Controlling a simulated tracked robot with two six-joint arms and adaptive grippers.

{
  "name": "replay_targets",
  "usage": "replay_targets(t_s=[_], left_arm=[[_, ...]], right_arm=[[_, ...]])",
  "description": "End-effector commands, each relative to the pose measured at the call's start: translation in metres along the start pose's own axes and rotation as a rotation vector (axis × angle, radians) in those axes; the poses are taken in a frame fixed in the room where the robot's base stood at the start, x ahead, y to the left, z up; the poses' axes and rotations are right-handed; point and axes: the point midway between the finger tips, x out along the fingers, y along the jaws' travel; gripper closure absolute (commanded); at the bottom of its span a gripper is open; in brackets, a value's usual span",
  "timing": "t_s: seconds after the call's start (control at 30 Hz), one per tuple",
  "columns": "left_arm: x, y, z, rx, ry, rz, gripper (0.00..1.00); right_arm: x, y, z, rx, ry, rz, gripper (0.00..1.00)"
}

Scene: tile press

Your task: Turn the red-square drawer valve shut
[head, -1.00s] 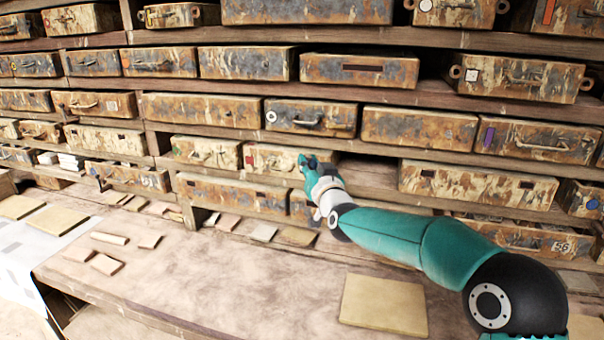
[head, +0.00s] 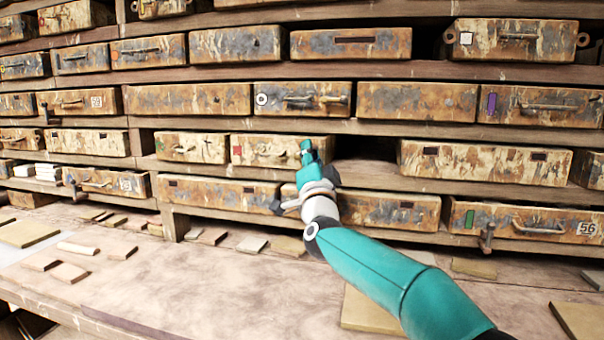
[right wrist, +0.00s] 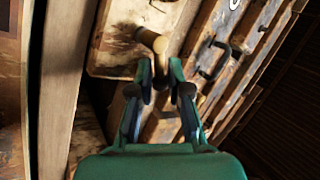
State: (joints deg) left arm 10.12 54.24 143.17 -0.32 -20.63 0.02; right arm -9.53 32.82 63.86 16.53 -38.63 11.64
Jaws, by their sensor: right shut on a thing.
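The red-square drawer (head: 256,158) sits in the middle row of the shelving in the head view, with its red mark at the left end of its worn cream front. My right gripper (head: 306,146) is at the right end of this front and covers part of it. In the right wrist view, the fingertips (right wrist: 160,70) meet at a tan, rounded valve handle (right wrist: 150,38) standing out from a worn front. They are shut on it, though the fingers hide part of the contact. How far the valve is turned cannot be told. My left gripper is not in view.
A dark gap (head: 362,147) lies right of the drawer. A green-marked drawer (head: 190,148) stands close on its left. The bench (head: 215,285) below has open room, with several loose tiles (head: 41,262) and a larger flat tile (head: 368,312).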

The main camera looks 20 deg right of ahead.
Motion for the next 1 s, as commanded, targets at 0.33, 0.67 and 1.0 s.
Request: replay_targets(t_s=[0.33, 0.67, 1.0], left_arm=[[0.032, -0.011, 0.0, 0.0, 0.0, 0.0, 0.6], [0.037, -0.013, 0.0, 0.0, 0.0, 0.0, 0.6], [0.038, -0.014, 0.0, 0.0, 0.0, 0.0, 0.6]], right_arm=[[-0.007, 0.014, 0.008, 0.26, 0.171, -0.003, 1.0], [-0.009, 0.017, 0.011, 0.417, 0.275, -0.007, 1.0], [-0.009, 0.018, 0.012, 0.462, 0.306, -0.007, 1.0]])
